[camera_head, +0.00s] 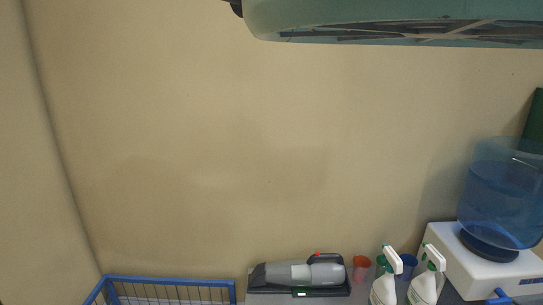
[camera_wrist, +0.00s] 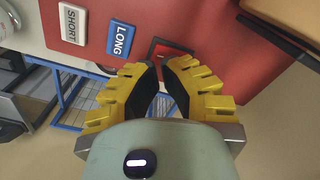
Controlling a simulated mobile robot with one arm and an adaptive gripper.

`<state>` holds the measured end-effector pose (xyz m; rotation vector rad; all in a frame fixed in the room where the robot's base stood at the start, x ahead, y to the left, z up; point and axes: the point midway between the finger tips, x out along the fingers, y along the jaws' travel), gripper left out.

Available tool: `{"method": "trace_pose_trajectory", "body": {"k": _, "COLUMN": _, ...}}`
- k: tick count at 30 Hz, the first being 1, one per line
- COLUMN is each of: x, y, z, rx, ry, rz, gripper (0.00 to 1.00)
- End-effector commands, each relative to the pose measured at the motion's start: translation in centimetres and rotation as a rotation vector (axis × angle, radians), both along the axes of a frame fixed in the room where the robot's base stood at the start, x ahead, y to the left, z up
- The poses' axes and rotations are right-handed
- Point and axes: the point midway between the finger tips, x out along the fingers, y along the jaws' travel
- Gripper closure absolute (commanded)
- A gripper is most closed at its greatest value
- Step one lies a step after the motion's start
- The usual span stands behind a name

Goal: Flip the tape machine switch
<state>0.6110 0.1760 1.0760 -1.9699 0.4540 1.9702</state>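The tape machine (camera_wrist: 222,32) shows as a red panel across the top of the wrist view, tilted in the picture. It carries a white SHORT button (camera_wrist: 73,24) and a blue LONG button (camera_wrist: 121,38). A red switch in a black frame (camera_wrist: 168,52) sits right of LONG. My gripper (camera_wrist: 163,66) has yellow ribbed fingers with dark pads. Its tips are close together with a narrow gap, and nothing is seen between them. They point at the switch and partly cover its lower edge; contact cannot be told. The machine is not seen in the head view.
A blue wire basket (camera_head: 170,282), a handheld vacuum (camera_head: 300,273), red cup (camera_head: 361,267), spray bottles (camera_head: 384,287) and a water dispenser (camera_head: 500,205) stand along the wall below. A blue wire rack (camera_wrist: 72,98) shows left of my gripper.

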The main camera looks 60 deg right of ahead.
Motion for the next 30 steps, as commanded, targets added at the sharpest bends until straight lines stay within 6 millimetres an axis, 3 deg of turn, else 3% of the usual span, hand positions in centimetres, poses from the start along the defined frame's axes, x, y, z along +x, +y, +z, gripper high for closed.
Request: {"method": "trace_pose_trajectory", "body": {"k": 30, "x": 0.0, "y": 0.0, "z": -1.0, "rx": 0.0, "ry": 0.001, "rz": 0.001, "gripper": 1.0}}
